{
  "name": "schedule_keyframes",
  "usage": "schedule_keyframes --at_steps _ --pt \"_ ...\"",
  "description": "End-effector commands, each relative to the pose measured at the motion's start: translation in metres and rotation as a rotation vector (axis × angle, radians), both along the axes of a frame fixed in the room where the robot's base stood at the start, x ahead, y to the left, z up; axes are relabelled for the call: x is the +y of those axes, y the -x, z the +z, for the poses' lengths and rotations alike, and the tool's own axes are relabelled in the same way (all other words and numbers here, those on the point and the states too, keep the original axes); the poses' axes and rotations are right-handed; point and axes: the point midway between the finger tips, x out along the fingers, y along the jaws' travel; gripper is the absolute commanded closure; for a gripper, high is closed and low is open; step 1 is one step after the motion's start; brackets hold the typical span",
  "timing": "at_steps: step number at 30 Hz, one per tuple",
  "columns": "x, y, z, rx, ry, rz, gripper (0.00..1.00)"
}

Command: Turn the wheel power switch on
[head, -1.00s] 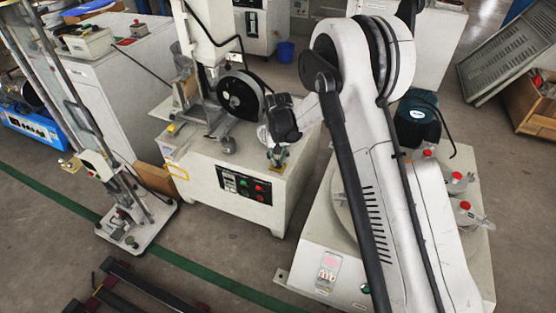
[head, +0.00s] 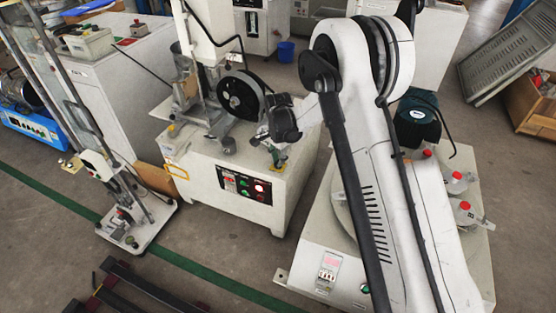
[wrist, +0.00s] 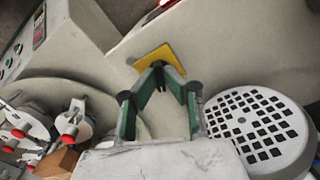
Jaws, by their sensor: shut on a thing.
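The wheel power switch sits on a yellow plate (head: 283,164) at the right end of the wheel machine's top. The yellow plate also shows in the wrist view (wrist: 152,58), just beyond the fingertips. My gripper (head: 276,154) reaches down onto the switch and is shut on its knob, which the fingers mostly hide. In the wrist view its two green-and-grey fingers (wrist: 160,68) meet at the plate. The black wheel (head: 241,95) stands just left of my gripper.
A white machine with a round table and red-capped clamps (head: 465,207) stands at the right. A motor with a perforated cover (wrist: 262,130) is close to my gripper. A tall test stand (head: 130,215) is at the left. Open floor lies in front of the wheel machine.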

Motion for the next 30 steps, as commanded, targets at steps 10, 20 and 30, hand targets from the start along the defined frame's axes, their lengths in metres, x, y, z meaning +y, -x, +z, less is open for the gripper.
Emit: schedule_keyframes --at_steps 10,20,30 --pt "-0.0003 -0.0004 -0.0001 -0.001 0.000 -0.261 1.00" --pt "-0.0003 -0.0004 -0.0001 -0.001 0.000 -0.383 1.00" --pt "-0.0003 -0.0004 -0.0001 -0.001 0.001 -0.405 1.00"
